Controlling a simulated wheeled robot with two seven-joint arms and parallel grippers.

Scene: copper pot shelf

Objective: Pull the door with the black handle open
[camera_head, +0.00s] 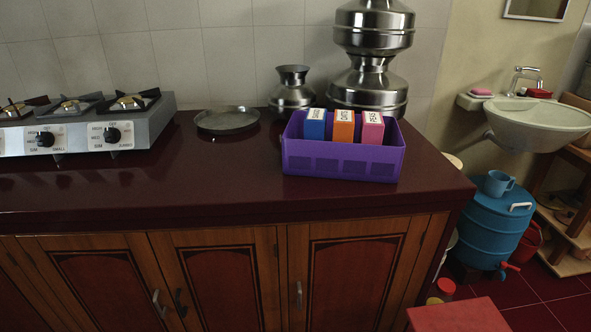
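The door with the black handle (220,268) is the middle wooden cabinet door under the counter. It has a dark red panel and looks shut, flush with its neighbours. The black handle (180,302) is a small upright bar near this door's left edge, close to the bottom of the view. A silver handle (159,304) sits just left of it on the left door (95,285). Another silver handle (299,295) is on the right door (350,275). Neither of my grippers is in view.
The dark red counter (240,185) overhangs the doors. On it are a stove (85,128), a metal plate (227,119), steel pots (371,60) and a purple bin (340,160) with three boxes. A blue drum (492,228) and a red block-like object (460,316) stand at right.

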